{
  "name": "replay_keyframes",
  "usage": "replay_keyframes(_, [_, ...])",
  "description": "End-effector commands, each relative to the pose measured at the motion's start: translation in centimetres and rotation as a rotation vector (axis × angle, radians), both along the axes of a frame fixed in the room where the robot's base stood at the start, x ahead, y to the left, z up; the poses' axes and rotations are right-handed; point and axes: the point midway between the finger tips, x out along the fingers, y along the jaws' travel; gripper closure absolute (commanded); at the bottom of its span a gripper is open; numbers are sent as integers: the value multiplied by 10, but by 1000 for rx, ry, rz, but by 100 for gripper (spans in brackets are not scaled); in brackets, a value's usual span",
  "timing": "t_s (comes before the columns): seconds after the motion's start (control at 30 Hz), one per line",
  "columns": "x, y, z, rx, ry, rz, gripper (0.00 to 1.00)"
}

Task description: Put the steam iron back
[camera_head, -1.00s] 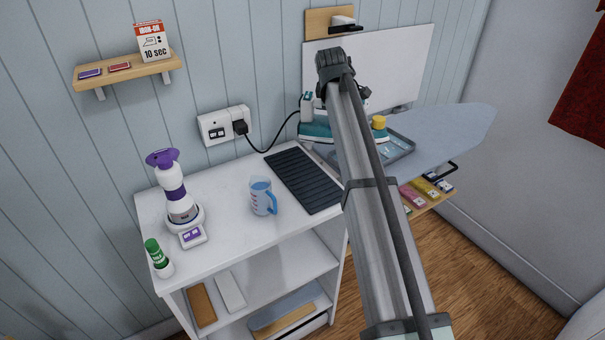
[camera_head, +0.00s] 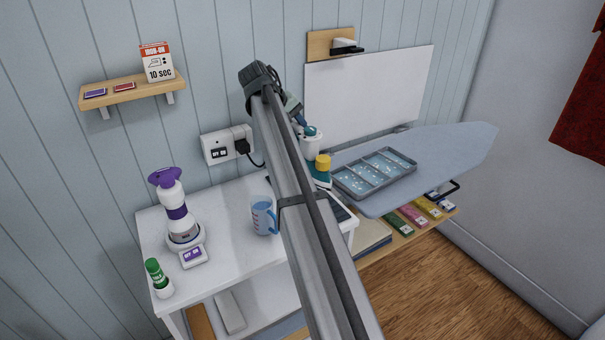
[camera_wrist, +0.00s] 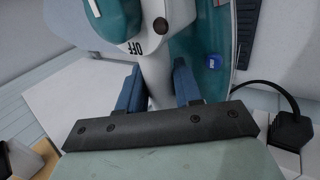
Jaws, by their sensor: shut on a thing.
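The steam iron (camera_head: 318,172) is teal and white with a yellow cap. My gripper (camera_wrist: 157,88) has its blue fingers on both sides of the iron's white handle and is shut on it. In the wrist view the iron (camera_wrist: 190,30) shows "OFF" lettering and a small dial. In the head view my gripper (camera_head: 298,118) and the iron are partly behind my arm. The dark ribbed mat (camera_head: 341,212) on the white cabinet is mostly hidden by my arm. The iron is near its far right part; I cannot tell whether they touch.
A blue measuring jug (camera_head: 262,216) stands close left of my arm. A purple-white bottle (camera_head: 176,208) and green-capped glue stick (camera_head: 158,278) stand further left. The ironing board (camera_head: 440,150) with a grey tray (camera_head: 375,172) is at right. A black plug (camera_head: 242,147) sits in the wall socket.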

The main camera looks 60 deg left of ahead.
Motion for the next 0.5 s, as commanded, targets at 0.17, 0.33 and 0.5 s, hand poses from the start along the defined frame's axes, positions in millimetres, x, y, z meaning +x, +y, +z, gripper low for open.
replay_keyframes(0.17, [-1,-1,-16,-1,-2,-6,100])
replay_keyframes(0.33, [-1,-1,-40,-2,-2,-5,100])
replay_keyframes(0.5, [-1,0,-57,-1,-2,-4,100])
